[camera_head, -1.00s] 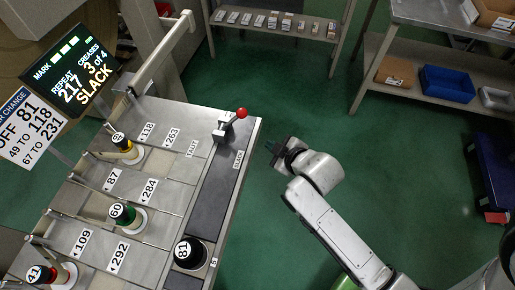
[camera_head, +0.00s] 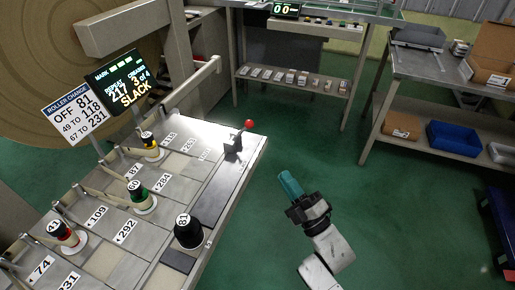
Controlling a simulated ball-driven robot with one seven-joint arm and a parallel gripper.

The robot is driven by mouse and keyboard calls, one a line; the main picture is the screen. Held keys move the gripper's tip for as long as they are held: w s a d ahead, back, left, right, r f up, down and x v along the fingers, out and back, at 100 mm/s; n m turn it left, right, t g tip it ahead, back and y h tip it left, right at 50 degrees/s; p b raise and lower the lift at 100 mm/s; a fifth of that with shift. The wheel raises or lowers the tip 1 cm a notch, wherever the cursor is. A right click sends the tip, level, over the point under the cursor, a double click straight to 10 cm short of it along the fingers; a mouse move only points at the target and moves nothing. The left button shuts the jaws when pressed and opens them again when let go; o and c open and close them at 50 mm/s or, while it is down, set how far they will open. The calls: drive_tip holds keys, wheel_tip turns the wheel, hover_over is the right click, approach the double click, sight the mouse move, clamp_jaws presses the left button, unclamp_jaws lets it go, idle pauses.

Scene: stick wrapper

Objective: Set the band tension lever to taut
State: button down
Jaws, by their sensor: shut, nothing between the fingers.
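The band tension lever (camera_head: 235,145) stands near the far right corner of the grey bench top. Its red ball knob (camera_head: 249,124) leans up and to the right. Small labels lie on the bench by the lever, too small to read now; TAUT and SLACK were legible there earlier. My gripper (camera_head: 288,183) has teal fingers, shut and empty. In the picture it is right of and below the lever, past the bench's right edge, apart from the knob.
Numbered rollers with black, green, yellow and red parts stand on the bench; roller 81 (camera_head: 189,231) is near the right edge. A white sign (camera_head: 78,113) reads OFF 81. Shelves with a blue bin (camera_head: 455,138) stand at right. Green floor (camera_head: 370,220) is clear beside the bench.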

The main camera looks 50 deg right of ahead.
drive_tip(key=shift+s+a+r, duration=0.1)
drive_tip(key=shift+s+a, duration=0.1)
drive_tip(key=shift+s, duration=0.1)
drive_tip(key=p, duration=0.3)
approach(252, 127)
drive_tip(key=x, duration=0.5)
drive_tip(key=shift+w, duration=0.2)
drive_tip(key=shift+w+d+r, duration=0.2)
drive_tip(key=shift+w, duration=0.5)
drive_tip(key=shift+p, duration=0.3)
